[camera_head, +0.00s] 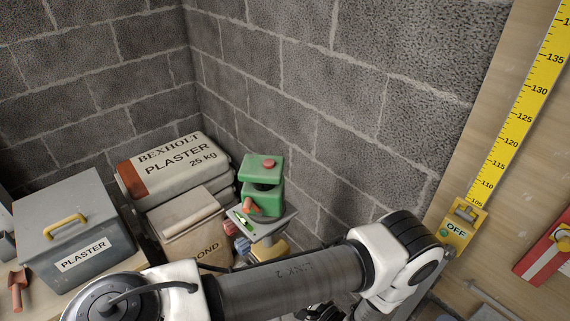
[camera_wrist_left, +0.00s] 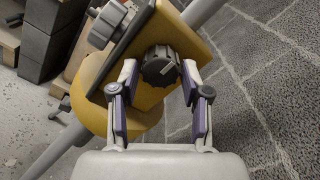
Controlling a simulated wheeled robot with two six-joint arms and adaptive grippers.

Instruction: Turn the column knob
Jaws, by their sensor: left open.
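The column knob (camera_wrist_left: 158,68) is dark, round and ribbed, with a pale line across its face. It sits on a yellow housing (camera_wrist_left: 190,42) in the left wrist view. My left gripper (camera_wrist_left: 158,76) is open, with one finger on each side of the knob. The fingertips look level with the knob; I cannot tell whether they touch it. In the head view a yellow part (camera_head: 272,250) shows under a small platform, and the knob is hidden behind my left arm. My right gripper is in neither view.
A green device (camera_head: 262,172) stands on the platform (camera_head: 275,224). Plaster bags (camera_head: 172,165), a grey plaster box (camera_head: 75,215) and a brown box stand left. A block wall is close behind. A yellow scale (camera_head: 515,115) and an OFF marker (camera_head: 457,228) are right. Grey legs slant past the housing.

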